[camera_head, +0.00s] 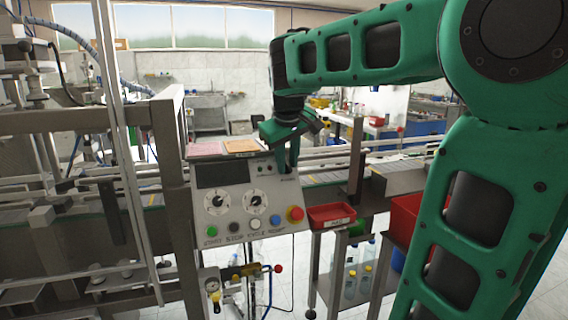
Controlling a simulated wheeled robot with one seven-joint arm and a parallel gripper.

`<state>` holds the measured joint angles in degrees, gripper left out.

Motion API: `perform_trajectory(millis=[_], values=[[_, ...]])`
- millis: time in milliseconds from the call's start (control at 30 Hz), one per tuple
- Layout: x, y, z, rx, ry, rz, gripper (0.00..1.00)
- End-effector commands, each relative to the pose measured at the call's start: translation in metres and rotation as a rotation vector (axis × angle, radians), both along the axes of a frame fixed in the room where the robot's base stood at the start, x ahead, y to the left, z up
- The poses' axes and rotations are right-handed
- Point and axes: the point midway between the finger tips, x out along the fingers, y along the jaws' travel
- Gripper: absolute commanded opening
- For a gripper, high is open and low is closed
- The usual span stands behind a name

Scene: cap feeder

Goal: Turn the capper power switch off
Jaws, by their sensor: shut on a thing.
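The grey control panel (277,198) of the capper stands at the middle left, its sloped face toward me. It has a dark display (222,174), two black dials, a row of round buttons and a red knob (295,214). My gripper (287,167) reaches down from above to the panel's upper right corner. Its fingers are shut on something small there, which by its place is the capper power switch. The fingers hide the switch, so I cannot tell its position. A small label shows just below the fingertips.
Pink and orange sheets (208,148) lie on top of the panel. A small red tray (331,215) is just right of it, with a larger red bin (404,216) beyond. Conveyor rails run behind, and a metal post stands left. Bottles are on the lower shelf.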

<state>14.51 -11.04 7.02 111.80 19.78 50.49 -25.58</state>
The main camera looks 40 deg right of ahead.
Motion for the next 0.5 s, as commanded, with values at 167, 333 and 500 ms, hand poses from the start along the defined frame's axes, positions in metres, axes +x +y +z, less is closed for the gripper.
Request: perform_trajectory(millis=[167, 333, 500], values=[[0.0016, 0.0043, 0.0001, -0.074, 0.018, 0.061, 0.00], [0.0019, 0.0050, -0.0001, -0.117, 0.030, 0.093, 0.00], [0.0017, 0.0051, -0.0002, -0.134, 0.036, 0.106, 0.00]])
